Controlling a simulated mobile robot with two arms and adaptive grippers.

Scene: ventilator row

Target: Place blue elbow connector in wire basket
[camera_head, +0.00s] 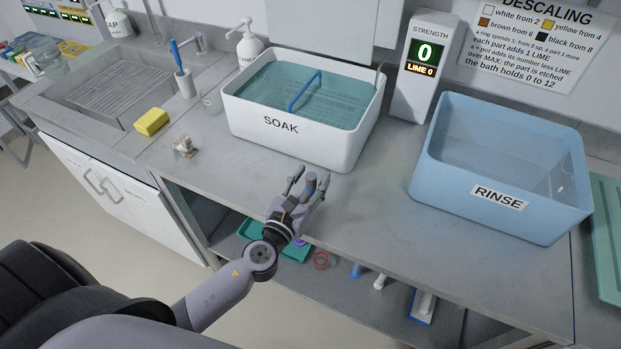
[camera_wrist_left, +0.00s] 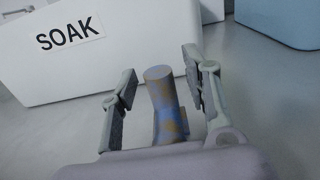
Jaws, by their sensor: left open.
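The blue elbow connector (camera_head: 311,184) stands on the counter in front of the SOAK tub. In the left wrist view the connector (camera_wrist_left: 163,100) is blue with brownish patches. My left gripper (camera_head: 310,177) is open, with one finger on each side of the connector; in the wrist view small gaps show beside it. The gripper hides the connector's lower part. A blue handle (camera_head: 304,91) rises from the liquid in the SOAK tub, with a faint wire basket (camera_head: 283,86) under the surface. My right gripper is not in view.
The white SOAK tub (camera_head: 352,139) stands behind the gripper. The blue RINSE tub (camera_head: 430,171) is to the right. The strength display (camera_head: 422,62) reads 0 and LIME 0. A yellow sponge (camera_head: 151,121) and a small fitting (camera_head: 184,145) lie left. Counter between the tubs is clear.

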